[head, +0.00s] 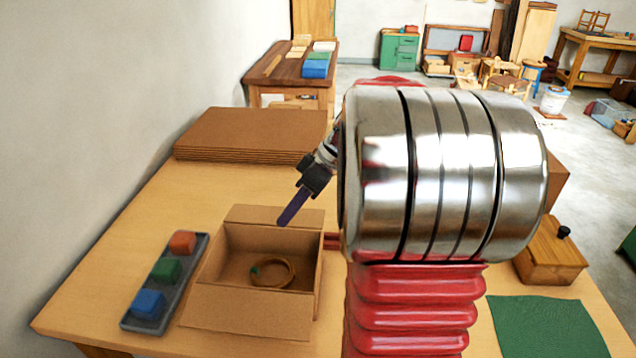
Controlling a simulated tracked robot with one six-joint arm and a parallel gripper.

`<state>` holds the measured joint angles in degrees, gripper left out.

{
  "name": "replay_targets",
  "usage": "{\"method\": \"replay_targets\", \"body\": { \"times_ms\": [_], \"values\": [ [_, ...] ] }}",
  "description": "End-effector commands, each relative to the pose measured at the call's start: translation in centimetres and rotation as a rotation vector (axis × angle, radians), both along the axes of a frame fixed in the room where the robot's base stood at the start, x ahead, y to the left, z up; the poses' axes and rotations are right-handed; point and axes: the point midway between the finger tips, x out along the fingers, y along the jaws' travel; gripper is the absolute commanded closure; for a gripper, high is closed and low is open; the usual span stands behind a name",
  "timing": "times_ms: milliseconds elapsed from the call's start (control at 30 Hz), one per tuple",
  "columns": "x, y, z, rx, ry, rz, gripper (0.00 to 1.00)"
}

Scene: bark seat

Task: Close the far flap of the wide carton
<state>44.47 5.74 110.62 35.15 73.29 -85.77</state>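The wide carton (314,275) stands open-topped on the workbench, left of my arm. Its far flap (248,214) is open, rising from the far rim and leaning away. Its near flap (245,312) is folded outward toward me. A brown ring-shaped item (287,274) with a green spot lies inside on the carton floor. My gripper (284,220) points down and left, and its dark purple fingertip end overlaps the far flap in the picture. I cannot tell whether it touches the flap. The fingers show edge-on, so their opening is hidden. I see nothing held.
A grey tray (140,326) with red, green and blue blocks sits close to the carton's left. Stacked flat cardboard (250,132) lies behind it. A wooden box (548,262) with a black knob and a green mat (548,328) lie to the right. My arm hides the middle.

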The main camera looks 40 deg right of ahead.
Motion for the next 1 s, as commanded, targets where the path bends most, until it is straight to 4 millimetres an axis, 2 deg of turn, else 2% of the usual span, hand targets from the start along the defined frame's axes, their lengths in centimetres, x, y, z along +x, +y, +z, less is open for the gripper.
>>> {"method": "replay_targets", "body": {
  "times_ms": [33,267,500,600,767,1000],
  "values": [
    [0.2,-1.6,-0.5,0.016,-0.022,0.005,0.91],
    [0.5,-7.9,-1.9,0.064,-0.170,0.057,0.91],
    [-0.5,-14.7,-3.8,0.077,-0.355,0.091,0.91],
    [-1.1,-17.0,-4.4,0.069,-0.422,0.099,0.91],
    [-1.6,-18.9,-4.9,0.059,-0.485,0.109,0.91],
    [-1.7,-19.2,-4.9,0.055,-0.495,0.112,0.91]
  ]
}}
